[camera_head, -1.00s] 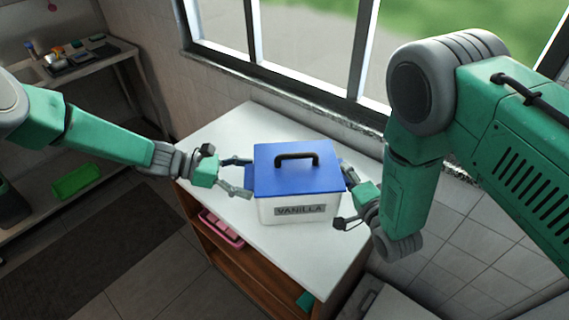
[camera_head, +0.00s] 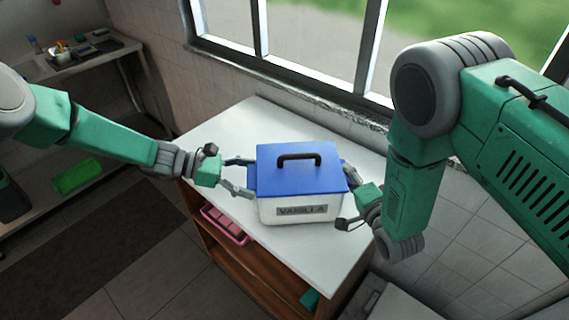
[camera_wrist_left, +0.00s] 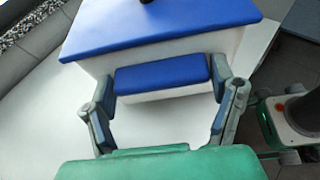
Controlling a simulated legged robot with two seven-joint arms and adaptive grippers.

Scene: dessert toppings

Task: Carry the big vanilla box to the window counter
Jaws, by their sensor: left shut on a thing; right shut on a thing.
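The big vanilla box (camera_head: 296,178) is white with a blue lid, a dark handle on top and a VANILLA label on its front. It is over the white top of the window counter (camera_head: 235,125); I cannot tell whether it rests on it. My left gripper (camera_head: 244,176) is shut on the blue side handle at the box's left. In the left wrist view my fingers (camera_wrist_left: 163,92) hold both ends of the blue side handle (camera_wrist_left: 160,76). My right gripper (camera_head: 350,186) is at the box's right side, shut on it; its grip is largely hidden.
The window (camera_head: 290,45) and its sill stand behind the counter. A pink tray (camera_head: 226,224) sits on a shelf below the top. A side table (camera_head: 85,55) with small items and a green tray (camera_head: 78,175) are at the left. Bare counter shows left of the box.

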